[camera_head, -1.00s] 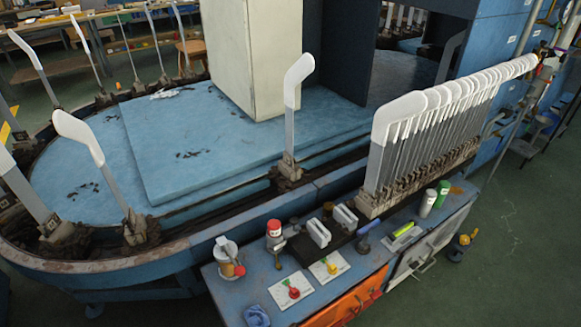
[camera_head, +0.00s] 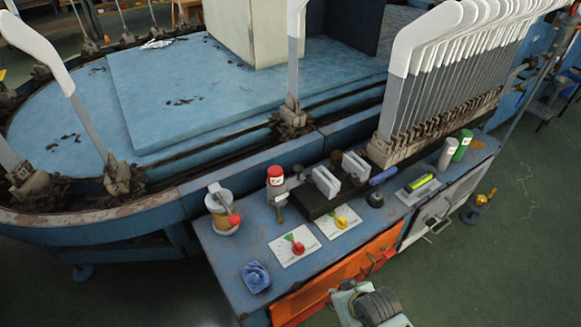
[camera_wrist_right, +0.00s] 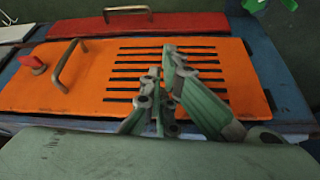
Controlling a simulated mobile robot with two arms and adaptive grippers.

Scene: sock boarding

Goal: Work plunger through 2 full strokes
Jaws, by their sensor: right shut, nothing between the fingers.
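No part is clearly recognisable as the plunger. A beige canister (camera_head: 222,212) with a pale top and a red piece at its side stands at the left end of the blue bench. A grey fixture with a red cap (camera_head: 275,176) stands to its right, upright on the bench. My right gripper (camera_wrist_right: 168,75) is shut and empty in the right wrist view, in front of the slotted orange panel (camera_wrist_right: 100,80). My right arm also shows at the bottom of the head view, in front of the bench. My left gripper is not in view.
Two white plates with a red knob (camera_head: 298,248) and a yellow knob (camera_head: 341,222) lie on the bench top (camera_head: 215,250). A blue cloth (camera_head: 255,276) lies at its front left. White sock boards (camera_head: 440,50) stand in a row behind. The orange front carries a handle (camera_wrist_right: 70,65).

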